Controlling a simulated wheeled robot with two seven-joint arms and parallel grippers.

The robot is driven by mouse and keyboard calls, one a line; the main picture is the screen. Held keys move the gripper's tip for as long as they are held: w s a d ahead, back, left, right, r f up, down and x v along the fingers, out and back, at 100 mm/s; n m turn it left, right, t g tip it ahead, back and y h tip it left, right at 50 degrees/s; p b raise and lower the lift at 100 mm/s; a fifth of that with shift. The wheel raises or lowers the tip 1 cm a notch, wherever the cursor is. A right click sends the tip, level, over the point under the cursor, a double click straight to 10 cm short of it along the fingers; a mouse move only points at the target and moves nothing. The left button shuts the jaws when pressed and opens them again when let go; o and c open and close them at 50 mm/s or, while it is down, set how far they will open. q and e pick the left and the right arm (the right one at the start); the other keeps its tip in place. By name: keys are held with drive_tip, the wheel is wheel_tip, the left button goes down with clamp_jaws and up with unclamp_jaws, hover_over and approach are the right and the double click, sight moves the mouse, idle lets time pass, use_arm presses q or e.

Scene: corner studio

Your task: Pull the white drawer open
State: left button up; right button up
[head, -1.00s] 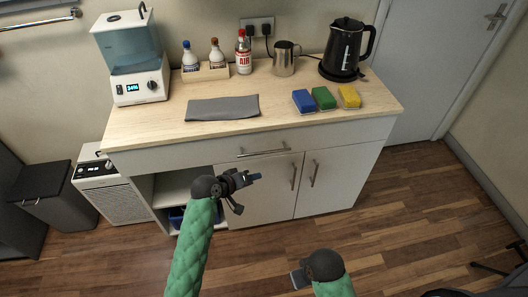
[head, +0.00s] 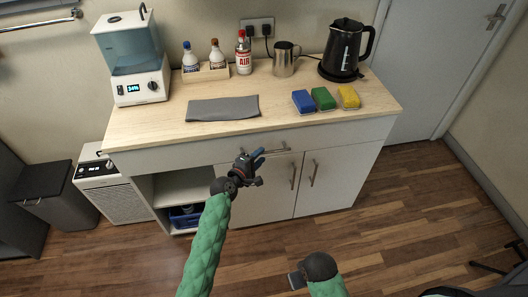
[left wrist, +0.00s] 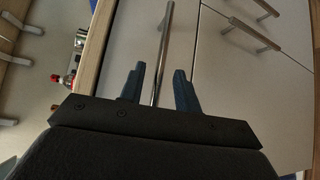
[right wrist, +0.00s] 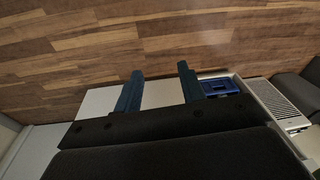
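The white drawer (head: 330,136) is the wide front just under the wooden counter top. It looks closed. Its metal bar handle (head: 278,150) is partly hidden by my left gripper (head: 256,158). In the left wrist view the handle (left wrist: 163,55) runs between the two blue fingertips of my left gripper (left wrist: 158,88). The fingers stand apart with a gap on both sides of the bar, so it is open. My right gripper (right wrist: 160,85) is open and empty, low over the floor and away from the drawer.
Two cupboard doors (head: 325,180) with upright handles are below the drawer. An open shelf with a blue crate (head: 184,214) is to their left. The counter (head: 150,130) bears a grey cloth (head: 222,108), sponges and a kettle (head: 346,50). The floor in front is clear.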

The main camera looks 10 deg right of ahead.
sight(264, 153)
use_arm(q)
drive_tip(key=shift+x, duration=1.6)
use_arm(e)
drive_tip(key=shift+w+f, duration=0.1)
drive_tip(key=shift+f, duration=1.2)
use_arm(q)
clamp_jaws()
